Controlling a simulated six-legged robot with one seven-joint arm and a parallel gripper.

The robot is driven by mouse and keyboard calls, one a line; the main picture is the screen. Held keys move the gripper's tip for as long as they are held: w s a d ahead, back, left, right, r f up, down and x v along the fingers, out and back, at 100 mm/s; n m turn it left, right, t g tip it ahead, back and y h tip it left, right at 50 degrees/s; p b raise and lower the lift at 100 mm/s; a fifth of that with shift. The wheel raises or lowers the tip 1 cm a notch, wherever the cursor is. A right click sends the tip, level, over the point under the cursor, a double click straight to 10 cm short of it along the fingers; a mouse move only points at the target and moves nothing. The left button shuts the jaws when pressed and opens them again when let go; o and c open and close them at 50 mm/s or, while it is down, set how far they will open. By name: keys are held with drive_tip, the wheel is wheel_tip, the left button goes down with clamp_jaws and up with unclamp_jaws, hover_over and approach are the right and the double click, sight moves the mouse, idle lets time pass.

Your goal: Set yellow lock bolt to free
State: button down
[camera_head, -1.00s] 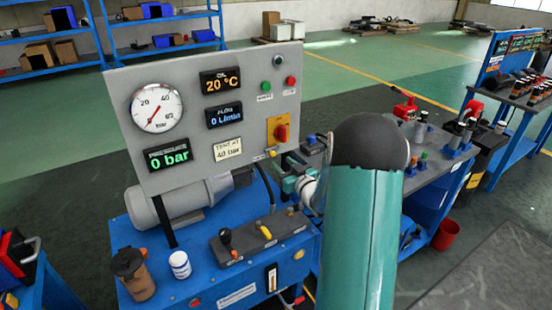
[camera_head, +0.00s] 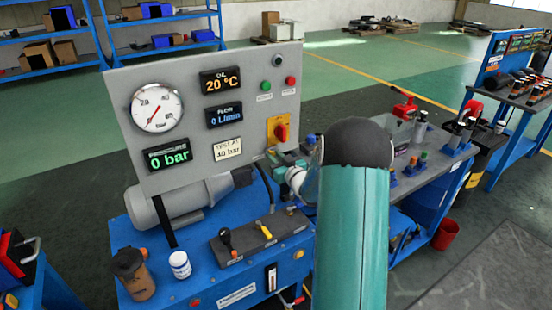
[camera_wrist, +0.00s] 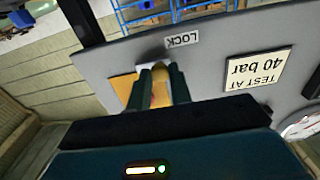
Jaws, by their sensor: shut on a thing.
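The yellow lock bolt (camera_wrist: 160,88) sits on the grey panel below the red switch on its yellow plate. In the wrist view it shows between the two dark green fingers of my gripper (camera_wrist: 161,84), which are shut on it. A white LOCK label (camera_wrist: 182,39) is right beside the fingertips in that view. In the head view my gripper (camera_head: 276,157) is at the panel's lower right edge and covers the bolt. Which position the bolt is in cannot be told.
The grey panel (camera_head: 190,60) carries a gauge, displays and a red switch (camera_head: 281,132) close above my gripper. Below is a blue bench with a lever box (camera_head: 245,240), a brown bottle (camera_head: 133,272) and a white jar (camera_head: 180,264). A workbench with fittings stands to the right.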

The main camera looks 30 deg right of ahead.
drive_tip(key=shift+w+a, duration=0.15)
drive_tip(key=shift+a, duration=2.35)
drive_tip(key=c, duration=1.3)
unclamp_jaws()
drive_tip(key=shift+a, duration=0.15)
drive_tip(key=shift+o, duration=0.2)
drive_tip(key=s, duration=1.4)
drive_tip(key=shift+a, duration=0.25)
drive_tip(key=shift+w, duration=0.1)
